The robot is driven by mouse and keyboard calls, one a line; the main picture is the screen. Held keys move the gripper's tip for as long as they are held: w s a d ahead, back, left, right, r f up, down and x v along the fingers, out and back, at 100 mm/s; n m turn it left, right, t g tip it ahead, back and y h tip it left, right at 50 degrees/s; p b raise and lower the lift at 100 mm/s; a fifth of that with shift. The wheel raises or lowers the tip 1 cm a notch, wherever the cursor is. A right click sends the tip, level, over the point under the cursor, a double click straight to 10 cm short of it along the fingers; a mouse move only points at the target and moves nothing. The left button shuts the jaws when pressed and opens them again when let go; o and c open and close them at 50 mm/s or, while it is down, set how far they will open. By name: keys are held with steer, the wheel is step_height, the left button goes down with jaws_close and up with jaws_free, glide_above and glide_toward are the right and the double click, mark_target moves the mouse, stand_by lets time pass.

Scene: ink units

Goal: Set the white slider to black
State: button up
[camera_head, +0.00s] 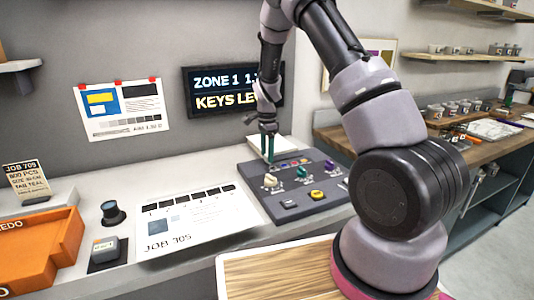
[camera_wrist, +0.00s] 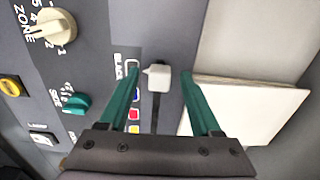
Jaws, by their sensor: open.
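The white slider (camera_wrist: 158,78) shows in the wrist view as a small white knob with a pointed left side, at the upper end of the visible dark slot (camera_wrist: 155,120). In the head view my gripper (camera_head: 268,160) points down at the back of the dark control panel (camera_head: 255,187), and the slider cannot be made out.
A cream zone knob (camera_wrist: 58,28), a teal knob (camera_wrist: 76,103) and a yellow button (camera_wrist: 10,86) are on the panel left of my gripper. A pale block (camera_wrist: 248,105) lies close to the right finger. A job sheet (camera_head: 190,232) lies left of the panel.

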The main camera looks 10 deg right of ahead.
mark_target(267, 155)
step_height(267, 155, up, 11)
steer(key=shift+f, duration=0.15)
stand_by(0.4)
